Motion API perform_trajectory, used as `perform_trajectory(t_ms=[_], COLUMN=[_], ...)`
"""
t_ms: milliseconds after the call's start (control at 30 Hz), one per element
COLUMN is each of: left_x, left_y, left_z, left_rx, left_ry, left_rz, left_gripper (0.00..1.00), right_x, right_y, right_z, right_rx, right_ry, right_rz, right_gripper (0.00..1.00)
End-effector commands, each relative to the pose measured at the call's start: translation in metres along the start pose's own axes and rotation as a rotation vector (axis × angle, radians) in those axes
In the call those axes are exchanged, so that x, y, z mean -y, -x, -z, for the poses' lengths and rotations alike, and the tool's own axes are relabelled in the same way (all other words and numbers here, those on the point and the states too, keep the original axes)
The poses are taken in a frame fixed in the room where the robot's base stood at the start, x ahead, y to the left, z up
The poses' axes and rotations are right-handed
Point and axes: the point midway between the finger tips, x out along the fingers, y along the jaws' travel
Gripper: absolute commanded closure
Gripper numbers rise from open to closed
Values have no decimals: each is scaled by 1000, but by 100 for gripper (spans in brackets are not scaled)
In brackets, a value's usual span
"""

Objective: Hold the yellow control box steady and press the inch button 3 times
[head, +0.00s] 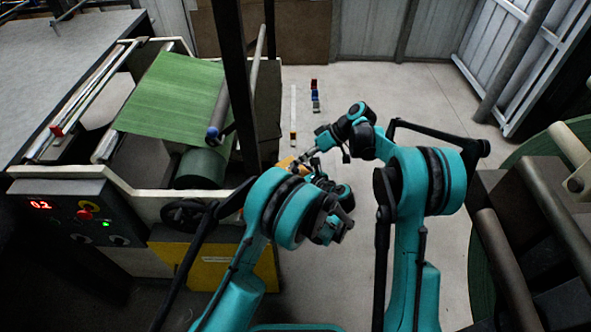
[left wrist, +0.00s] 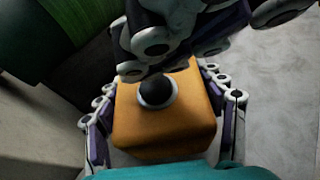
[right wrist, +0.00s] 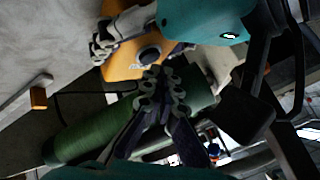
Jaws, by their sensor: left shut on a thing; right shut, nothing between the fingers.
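The yellow control box (left wrist: 165,130) is held between the fingers of my left gripper (left wrist: 160,85), which is shut on its two sides. A round dark button (left wrist: 157,91) sits on the box's face and also shows in the right wrist view (right wrist: 149,54). My right gripper (right wrist: 156,74) is shut and empty, with its fingertips close beside the button. I cannot tell whether they touch it. In the head view the box (head: 286,162) is small and partly covered by my arms, and my left gripper's fingers are mostly hidden.
The machine with a green web (head: 172,95) and green roll (head: 200,168) stands at left. Its control panel (head: 75,215) shows a red "02". A dark post (head: 238,80) rises near my left arm. Small coloured blocks (head: 315,97) lie on open floor behind. Another roller machine (head: 545,205) is at right.

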Motion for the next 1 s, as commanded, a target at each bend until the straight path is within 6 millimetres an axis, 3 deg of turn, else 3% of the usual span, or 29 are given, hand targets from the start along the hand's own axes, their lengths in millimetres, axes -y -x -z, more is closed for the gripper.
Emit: perform_trajectory(t_ms=[1000], left_x=[0], left_y=[-1], left_z=[1], left_rx=[-3], left_ry=[1], left_rz=[0], left_gripper=[68], right_x=[-6], right_y=[-7], right_z=[-5], right_rx=[0], right_ry=[0], right_rz=[0], right_gripper=[100])
